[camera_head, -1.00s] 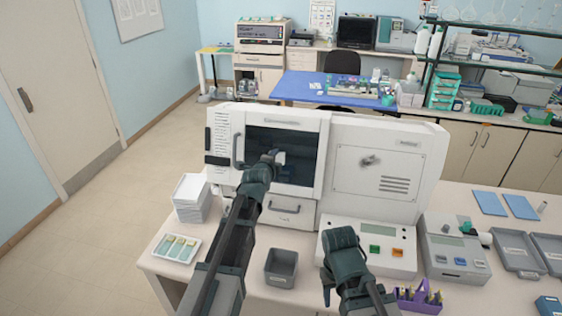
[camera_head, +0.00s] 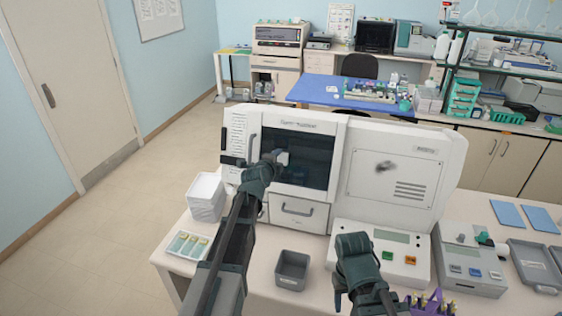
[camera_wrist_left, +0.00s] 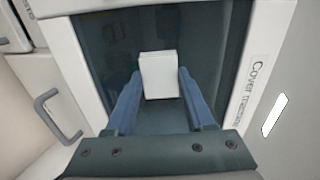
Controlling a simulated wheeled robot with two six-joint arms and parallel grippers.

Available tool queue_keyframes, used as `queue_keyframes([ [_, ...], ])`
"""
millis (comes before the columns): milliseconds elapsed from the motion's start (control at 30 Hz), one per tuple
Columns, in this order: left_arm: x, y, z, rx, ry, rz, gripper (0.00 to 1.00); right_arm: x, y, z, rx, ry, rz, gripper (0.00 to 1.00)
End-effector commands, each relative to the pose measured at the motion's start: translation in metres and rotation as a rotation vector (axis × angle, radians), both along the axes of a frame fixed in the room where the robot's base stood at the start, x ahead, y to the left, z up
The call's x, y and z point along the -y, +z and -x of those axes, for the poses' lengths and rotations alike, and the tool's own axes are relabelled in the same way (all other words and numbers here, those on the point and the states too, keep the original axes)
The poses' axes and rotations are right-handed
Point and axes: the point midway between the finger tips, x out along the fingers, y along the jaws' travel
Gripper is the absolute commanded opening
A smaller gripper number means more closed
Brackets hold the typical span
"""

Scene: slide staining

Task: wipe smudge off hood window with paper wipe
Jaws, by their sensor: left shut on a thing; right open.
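The paper wipe is a small white block between my left gripper's fingers (camera_wrist_left: 157,95) in the left wrist view. My left gripper (camera_head: 276,158) is shut on the paper wipe (camera_wrist_left: 160,75) in front of the dark hood window (camera_head: 310,165). The window also shows behind the wipe in the wrist view (camera_wrist_left: 100,50). I cannot tell whether the wipe touches the glass. No smudge stands out on the glass. A dark grey mark (camera_head: 386,167) is on the white panel right of the window. My right gripper (camera_head: 341,297) is open, low over the bench.
A grey bin (camera_head: 291,284), a slide tray (camera_head: 177,254) and a white stack (camera_head: 206,190) stand at the front left. A control box with buttons (camera_head: 380,238) stands before the machine. A purple rack (camera_head: 420,308) is near my right arm.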

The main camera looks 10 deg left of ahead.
Motion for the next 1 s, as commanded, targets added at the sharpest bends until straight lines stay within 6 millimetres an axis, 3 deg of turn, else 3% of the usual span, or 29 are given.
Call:
queue_keyframes([
  [433,0.0,0.008,-0.002,0.002,0.002,-0.002,0.09,0.0,0.008,0.0,0.0,0.0,0.0,0.5],
  [1000,0.038,0.008,-0.001,0.001,-0.001,-0.002,0.09,0.0,0.008,0.0,0.0,0.0,0.0,0.5],
])
